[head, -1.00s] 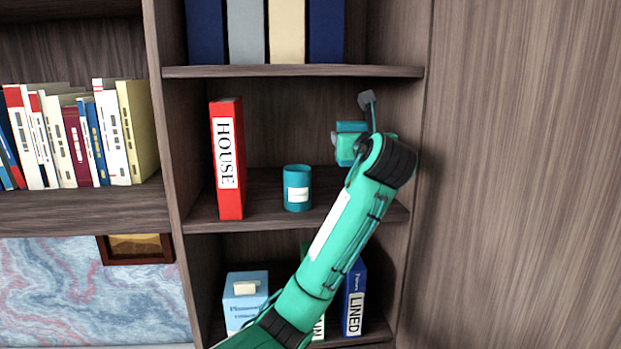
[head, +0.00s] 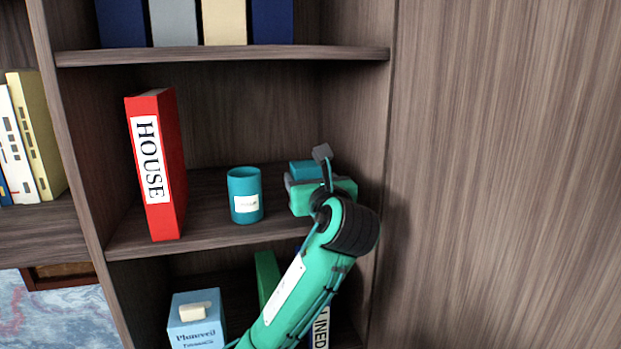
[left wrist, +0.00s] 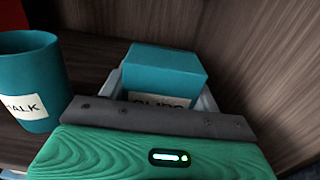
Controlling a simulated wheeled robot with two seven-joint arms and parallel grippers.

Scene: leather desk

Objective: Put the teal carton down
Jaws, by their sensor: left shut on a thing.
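The teal carton (head: 303,168) is at the right end of the middle shelf (head: 200,228), mostly hidden behind my left gripper (head: 302,181). In the left wrist view the carton (left wrist: 165,72) is a teal box with a pale label, its lower part hidden by the gripper body. My left gripper (left wrist: 163,88) is shut on it, with a grey finger on each side. The carton looks close to upright and low over the shelf. I cannot tell whether its bottom touches the board. My right gripper is not in view.
A teal cup (head: 245,196) with a white label stands left of the carton, with a gap between; it also shows in the left wrist view (left wrist: 32,82). A red HOUSE binder (head: 157,165) stands further left. The upper shelf (head: 225,55) and right side wall bound the space.

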